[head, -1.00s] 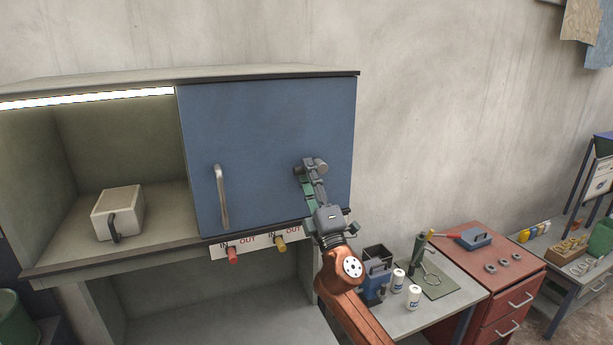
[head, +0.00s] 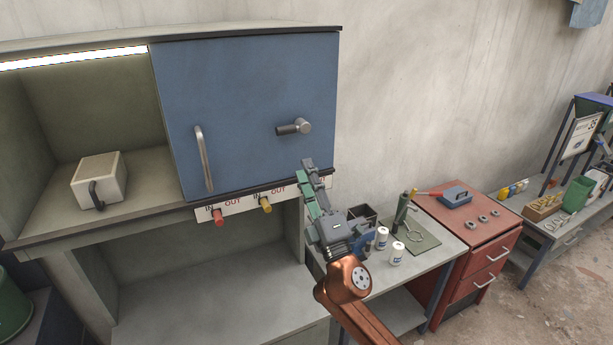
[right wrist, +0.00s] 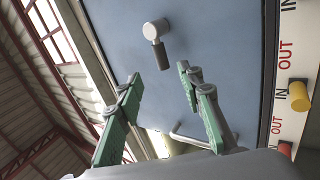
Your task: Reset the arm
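My right gripper (head: 306,172) is in front of the lower right part of the blue cabinet door, below the round crank knob (head: 294,128). In the right wrist view its two green-padded fingers (right wrist: 158,82) are spread apart with nothing between them. The knob (right wrist: 155,30) shows there beyond the fingertips, apart from them. The blue door (head: 245,110) is closed and has a long metal handle (head: 204,158) at its left. My left gripper does not show in either view.
A red plug (head: 219,217) and a yellow plug (head: 265,204) stick out of the labelled strip under the door. A white box (head: 105,180) stands in the open bay at left. A side bench with two white cans (head: 382,238) and a red drawer cabinet (head: 478,260) stand at right.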

